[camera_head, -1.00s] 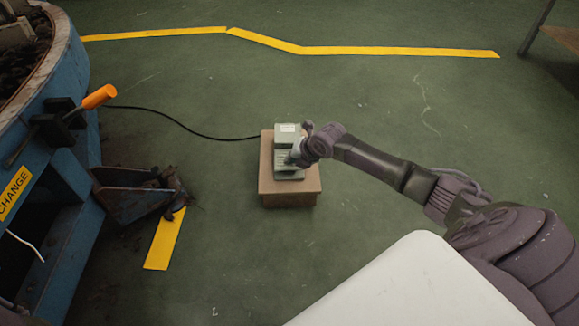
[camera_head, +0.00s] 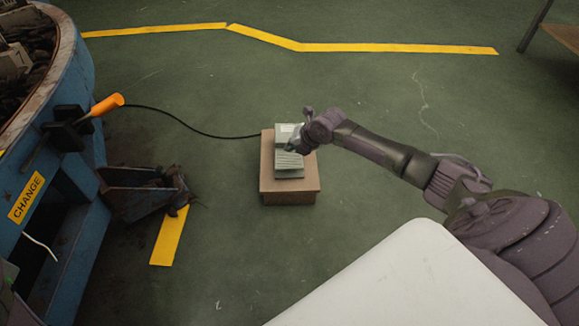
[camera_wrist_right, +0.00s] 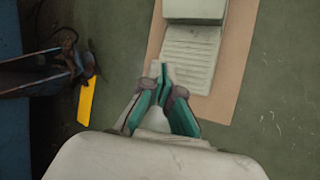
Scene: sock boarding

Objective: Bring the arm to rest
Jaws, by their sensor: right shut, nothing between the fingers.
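My right gripper (camera_head: 292,147) is near the grey-white device on the small box, over its right side in the head view. In the right wrist view, the gripper (camera_wrist_right: 160,70) has its fingers together with nothing between them. Its tips appear over the left edge of the device's ribbed lower part (camera_wrist_right: 188,55); I cannot tell whether they touch it. The right arm (camera_head: 380,150) reaches in from the right. My left gripper does not show in either view.
The device (camera_head: 288,165) stands on a brown box (camera_head: 290,197) on the green floor, with a black cable running left. A blue round machine (camera_head: 75,130) with an orange-handled lever (camera_head: 107,104) stands at the left. Open floor surrounds the box.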

